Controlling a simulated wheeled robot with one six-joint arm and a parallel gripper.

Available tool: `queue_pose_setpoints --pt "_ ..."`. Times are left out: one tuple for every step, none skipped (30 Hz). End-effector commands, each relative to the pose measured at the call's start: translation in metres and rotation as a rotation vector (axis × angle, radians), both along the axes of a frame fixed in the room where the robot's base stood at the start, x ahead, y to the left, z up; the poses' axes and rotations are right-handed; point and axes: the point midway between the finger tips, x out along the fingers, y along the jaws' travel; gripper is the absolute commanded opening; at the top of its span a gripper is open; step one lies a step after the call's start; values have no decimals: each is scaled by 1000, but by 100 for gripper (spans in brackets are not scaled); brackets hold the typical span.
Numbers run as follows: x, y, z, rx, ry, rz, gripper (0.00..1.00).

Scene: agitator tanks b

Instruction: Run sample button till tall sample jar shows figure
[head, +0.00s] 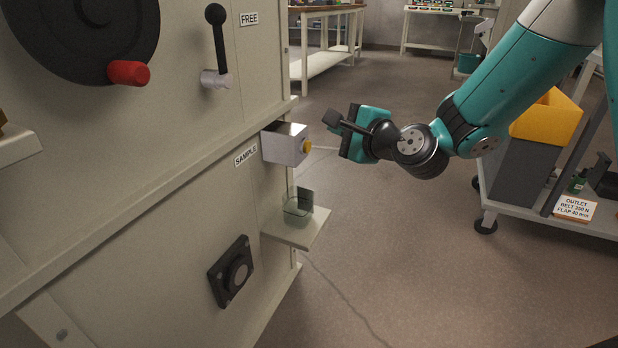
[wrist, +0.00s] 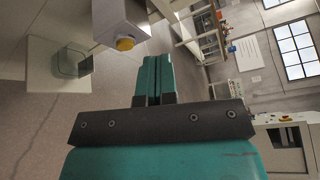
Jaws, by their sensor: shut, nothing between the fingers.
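The sample button (head: 306,146) is a yellow knob on the right face of a grey box (head: 284,146), beside the SAMPLE label (head: 245,155). It also shows in the wrist view (wrist: 125,44). Below the box, a clear jar (head: 297,208) stands on a small shelf (head: 300,232); it also shows in the wrist view (wrist: 70,64). Its figure cannot be read. My gripper (head: 331,119) is shut and empty, a short way to the right of the button and apart from it. The shut fingers also show in the wrist view (wrist: 153,70).
The cabinet panel fills the left, with a red-handled black wheel (head: 128,73), a black lever (head: 216,40) by the FREE label and a black fitting (head: 232,271). A cart (head: 540,210) with a yellow bin (head: 546,117) stands at the right.

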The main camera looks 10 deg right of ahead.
Motion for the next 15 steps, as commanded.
queue_pose_setpoints --pt "8 -10 -35 60 -4 -49 0" --pt "12 -16 -44 98 -8 -77 0" --pt "17 -24 -55 147 -15 -112 0" --pt "20 -29 -63 180 -20 -137 0" --pt "23 -34 -70 213 -27 -160 0" --pt "26 -41 -79 252 -35 -188 0" --pt "28 -46 -84 278 -41 -207 0" --pt "30 -50 -89 304 -45 -224 0" --pt "32 -55 -95 332 -53 -244 0" --pt "33 -58 -98 351 -57 -257 0" --pt "34 -61 -101 366 -61 -267 0" --pt "35 -64 -104 383 -66 -279 0" --pt "36 -65 -105 393 -68 -286 0" --pt "36 -67 -106 400 -70 -291 0" --pt "37 -68 -107 408 -73 -295 0"
